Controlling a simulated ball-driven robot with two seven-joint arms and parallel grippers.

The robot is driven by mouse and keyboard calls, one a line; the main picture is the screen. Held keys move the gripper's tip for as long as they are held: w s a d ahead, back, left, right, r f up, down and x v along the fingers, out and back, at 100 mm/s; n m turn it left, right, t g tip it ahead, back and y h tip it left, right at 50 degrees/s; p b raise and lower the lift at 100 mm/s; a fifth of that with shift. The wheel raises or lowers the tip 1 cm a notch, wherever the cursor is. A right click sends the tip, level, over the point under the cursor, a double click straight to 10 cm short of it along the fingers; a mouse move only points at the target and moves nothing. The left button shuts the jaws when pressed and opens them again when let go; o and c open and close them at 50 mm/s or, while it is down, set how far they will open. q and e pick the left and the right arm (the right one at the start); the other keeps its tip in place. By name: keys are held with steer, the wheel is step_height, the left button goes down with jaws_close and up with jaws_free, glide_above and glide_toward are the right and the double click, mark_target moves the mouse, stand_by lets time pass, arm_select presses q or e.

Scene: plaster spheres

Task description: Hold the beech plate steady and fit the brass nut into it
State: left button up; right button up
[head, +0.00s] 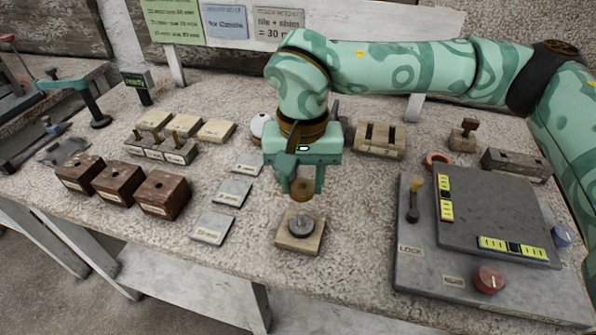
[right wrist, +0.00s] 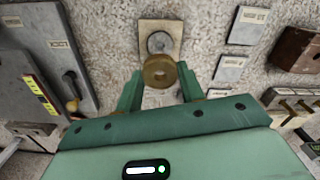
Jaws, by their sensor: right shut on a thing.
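The beech plate (head: 288,240) lies on the speckled bench at front centre, with a grey metal stud (head: 300,224) standing in its middle. The plate also shows in the right wrist view (right wrist: 174,29). My right gripper (head: 302,186) points down above the plate, shut on the brass nut (head: 302,190). No gripper is on the plate. My left gripper is not in view.
Grey labelled tiles (head: 231,193) and dark brown blocks (head: 165,197) lie left of the plate. A grey panel (head: 420,268) with a red knob (head: 489,280) stands to the right. A slotted wooden block (head: 380,140) is behind. Bare bench surrounds the plate.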

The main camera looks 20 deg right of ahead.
mark_target(301, 214)
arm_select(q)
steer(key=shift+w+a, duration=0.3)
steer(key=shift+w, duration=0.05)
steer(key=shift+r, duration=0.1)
arm_select(e)
steer(key=shift+r, duration=0.1)
steer(key=shift+p, duration=0.3)
steer(key=shift+f+b, duration=0.45)
steer(key=shift+f, duration=0.3)
steer(key=shift+f+b, duration=0.65)
steer(key=shift+f, duration=1.1)
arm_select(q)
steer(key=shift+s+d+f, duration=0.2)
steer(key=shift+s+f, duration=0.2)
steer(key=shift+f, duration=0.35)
